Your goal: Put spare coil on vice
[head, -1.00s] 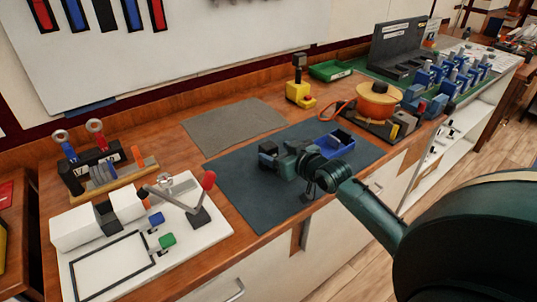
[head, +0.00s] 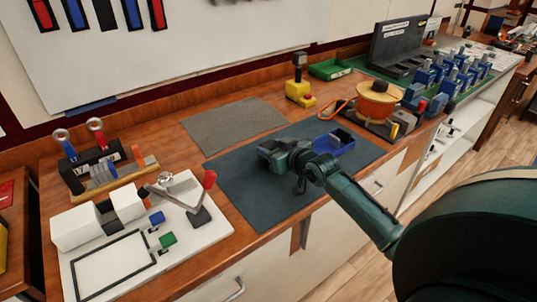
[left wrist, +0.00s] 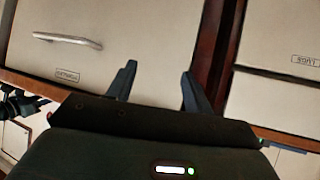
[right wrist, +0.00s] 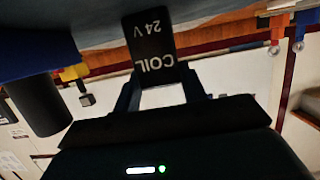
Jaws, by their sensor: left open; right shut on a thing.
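The spare coil (right wrist: 153,52) is a black block marked "COIL 24 V". My right gripper (right wrist: 157,88) is shut on it, and the lettering is upside down in the right wrist view. In the head view my right gripper (head: 272,150) is over the dark blue-grey mat (head: 243,183), and the coil is hard to separate from its dark fingers. I cannot tell for sure which thing is the vice; it may be hidden. My left gripper (left wrist: 155,85) is open and empty in front of pale cabinet fronts, and is not in the head view.
A white board (head: 190,245) with a lever and a padlock stand (head: 85,180) are at the left. An orange spool (head: 378,100) is at the right. The grey mat (head: 233,125) behind is bare.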

